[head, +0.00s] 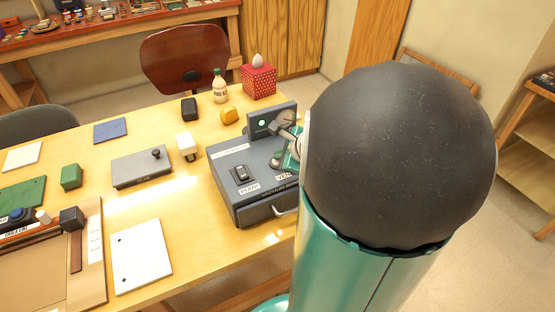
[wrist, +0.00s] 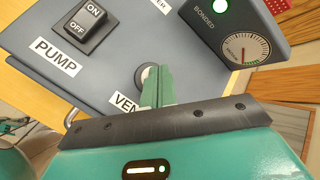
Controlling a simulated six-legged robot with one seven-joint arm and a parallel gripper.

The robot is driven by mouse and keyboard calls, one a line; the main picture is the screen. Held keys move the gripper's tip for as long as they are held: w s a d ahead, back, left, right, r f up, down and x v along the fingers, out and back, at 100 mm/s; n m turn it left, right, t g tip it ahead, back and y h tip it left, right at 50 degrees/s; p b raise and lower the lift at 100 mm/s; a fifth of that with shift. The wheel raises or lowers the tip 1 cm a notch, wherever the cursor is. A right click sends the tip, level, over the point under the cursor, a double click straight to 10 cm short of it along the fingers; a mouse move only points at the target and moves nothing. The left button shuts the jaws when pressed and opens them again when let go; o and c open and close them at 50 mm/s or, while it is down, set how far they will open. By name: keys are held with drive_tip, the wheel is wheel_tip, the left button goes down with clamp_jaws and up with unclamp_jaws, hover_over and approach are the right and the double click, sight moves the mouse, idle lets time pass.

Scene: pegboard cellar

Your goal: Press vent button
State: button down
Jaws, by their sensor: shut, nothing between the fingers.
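The vent button (wrist: 143,77) is a small pale round knob in a dark ring on the top of a grey vacuum box (head: 228,190). Its label (wrist: 126,103), reading "VEN", is partly covered by my gripper. My gripper (wrist: 158,74) is shut and empty, with its green fingertips right beside the button and overlapping it in the wrist view. I cannot tell whether they touch it. In the head view my arm hides most of the gripper and the button.
A PUMP rocker switch (wrist: 86,27) sits left of the button. An upright panel (wrist: 216,33) behind carries a lit green light marked BONDED and a dial gauge (wrist: 246,49). A drawer handle (head: 285,210) is on the box front.

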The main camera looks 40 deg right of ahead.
drive_tip(key=shift+f, duration=0.3)
idle(0.5)
drive_tip(key=shift+r, duration=0.95)
drive_tip(key=shift+r, duration=2.5)
